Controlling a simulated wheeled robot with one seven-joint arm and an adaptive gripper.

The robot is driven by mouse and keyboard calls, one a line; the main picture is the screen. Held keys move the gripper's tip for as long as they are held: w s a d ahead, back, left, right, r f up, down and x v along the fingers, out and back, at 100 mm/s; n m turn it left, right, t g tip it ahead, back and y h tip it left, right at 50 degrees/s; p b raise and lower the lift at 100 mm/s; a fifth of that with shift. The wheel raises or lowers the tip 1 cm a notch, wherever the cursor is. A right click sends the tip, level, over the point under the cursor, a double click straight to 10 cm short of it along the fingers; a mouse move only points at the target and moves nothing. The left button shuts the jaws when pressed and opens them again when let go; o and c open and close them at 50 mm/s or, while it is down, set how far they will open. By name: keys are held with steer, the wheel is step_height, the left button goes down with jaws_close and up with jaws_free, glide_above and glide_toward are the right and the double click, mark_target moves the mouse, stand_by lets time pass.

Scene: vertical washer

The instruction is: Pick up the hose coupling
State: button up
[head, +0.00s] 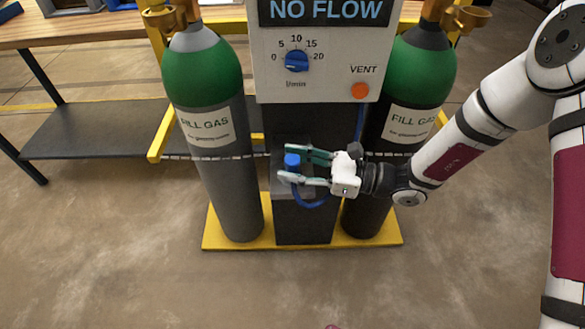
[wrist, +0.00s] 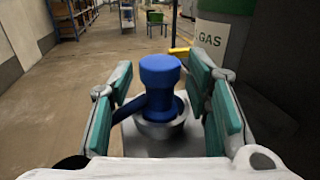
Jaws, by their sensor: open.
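The hose coupling (wrist: 160,76) is a blue, knobbed piece standing upright in a grey round holder (wrist: 158,130) in the wrist view. In the head view the coupling (head: 291,161) shows as a small blue top near the dark pedestal. My gripper (head: 303,167) is open, with one green-padded finger on each side of the coupling. In the wrist view the fingers of my gripper (wrist: 162,100) flank it with visible gaps on both sides. A blue hose (head: 312,204) curves below the gripper in the head view. The lower part of the coupling is hidden in the holder.
A panel (head: 318,50) reading NO FLOW, with a blue dial and an orange VENT button, stands above. A left gas cylinder (head: 215,150) and a right gas cylinder (head: 402,110) flank the pedestal on a yellow base (head: 225,238). A workbench (head: 95,30) stands at the left. Floor in front is clear.

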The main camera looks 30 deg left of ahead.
steer(key=shift+a, duration=0.1)
steer(key=shift+c, duration=0.5)
jaws_close()
